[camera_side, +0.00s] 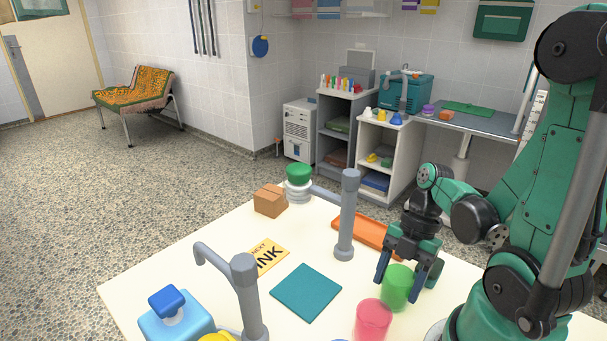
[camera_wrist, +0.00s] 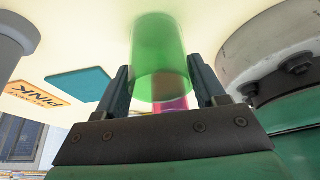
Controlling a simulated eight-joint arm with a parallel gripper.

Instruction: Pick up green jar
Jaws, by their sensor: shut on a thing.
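The green jar (camera_side: 397,287) is a translucent green cylinder near the front right of the cream table. It stands upright between the fingers of my gripper (camera_side: 409,281). In the wrist view the green jar (camera_wrist: 159,60) fills the space between the two dark fingers of my gripper (camera_wrist: 164,92), which are shut on it. Whether the jar's base touches the table is hard to tell. A translucent pink jar (camera_side: 373,320) stands just in front of the green one, and part of it shows behind the green jar in the wrist view (camera_wrist: 172,104).
A teal mat (camera_side: 307,292) and a yellow "PINK" card (camera_side: 268,255) lie left of the jar. Two grey posts (camera_side: 346,220) (camera_side: 247,295) rise from the table. An orange tray (camera_side: 362,233) lies behind my gripper.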

